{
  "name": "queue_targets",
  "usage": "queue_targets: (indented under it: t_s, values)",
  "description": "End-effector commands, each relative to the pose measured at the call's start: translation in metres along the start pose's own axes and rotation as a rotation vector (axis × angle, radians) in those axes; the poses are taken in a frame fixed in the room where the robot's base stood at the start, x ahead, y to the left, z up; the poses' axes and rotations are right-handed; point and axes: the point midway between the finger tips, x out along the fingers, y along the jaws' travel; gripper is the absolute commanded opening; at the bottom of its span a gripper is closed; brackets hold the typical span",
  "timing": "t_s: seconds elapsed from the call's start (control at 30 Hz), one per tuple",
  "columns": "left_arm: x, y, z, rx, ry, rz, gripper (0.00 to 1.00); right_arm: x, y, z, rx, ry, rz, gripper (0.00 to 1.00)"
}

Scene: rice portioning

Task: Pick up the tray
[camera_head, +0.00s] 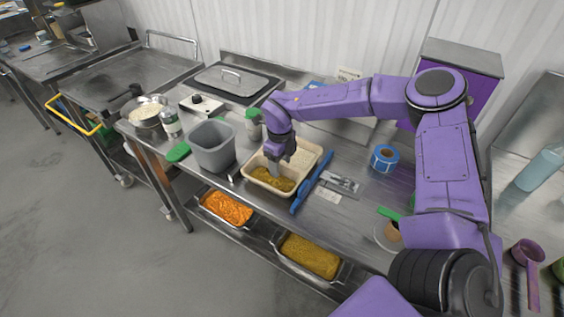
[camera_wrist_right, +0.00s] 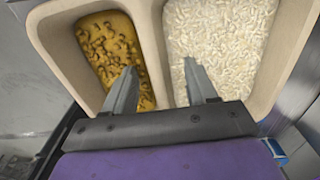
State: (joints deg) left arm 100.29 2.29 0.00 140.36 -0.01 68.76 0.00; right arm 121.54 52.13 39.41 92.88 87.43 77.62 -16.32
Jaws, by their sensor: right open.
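The tray (camera_head: 322,149) is beige with two compartments and sits on the steel table in the head view. One compartment holds a yellow-brown curry-like food (camera_head: 272,179), the other white rice (camera_head: 303,159). In the right wrist view the tray (camera_wrist_right: 150,40) fills the upper part, with its divider between the two foods. My right gripper (camera_wrist_right: 160,88) is open and points down at the tray. Its fingertips appear on either side of the divider; whether they touch it I cannot tell. In the head view my right gripper (camera_head: 278,166) partly covers the tray. My left gripper is not in view.
A grey bin (camera_head: 212,146) stands left of the tray, and a blue utensil (camera_head: 311,183) lies close along its right side. A blue tape roll (camera_head: 384,158) is further right. Pans of orange food (camera_head: 227,207) and yellow food (camera_head: 310,256) sit on a lower level in front.

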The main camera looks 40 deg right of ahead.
Motion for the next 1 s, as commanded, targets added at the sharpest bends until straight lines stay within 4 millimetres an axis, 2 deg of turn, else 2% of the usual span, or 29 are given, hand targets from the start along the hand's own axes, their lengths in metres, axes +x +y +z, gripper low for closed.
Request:
queue_targets:
  t_s: [0.17,0.33,0.73,0.9,1.0]
  values:
    - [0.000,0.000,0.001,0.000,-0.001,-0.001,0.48,0.001,0.000,0.000,0.000,-0.001,-0.001,0.57]
    - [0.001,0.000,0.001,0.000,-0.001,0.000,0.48,0.000,0.000,0.000,0.000,-0.001,-0.001,0.02]
    - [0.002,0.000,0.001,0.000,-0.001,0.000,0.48,-0.005,0.000,0.001,-0.001,-0.003,-0.002,0.00]
    - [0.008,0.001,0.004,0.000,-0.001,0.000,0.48,-0.032,-0.001,0.002,-0.001,-0.008,-0.003,0.00]
    - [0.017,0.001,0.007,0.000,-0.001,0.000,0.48,-0.052,0.016,-0.011,-0.003,-0.010,-0.003,0.00]
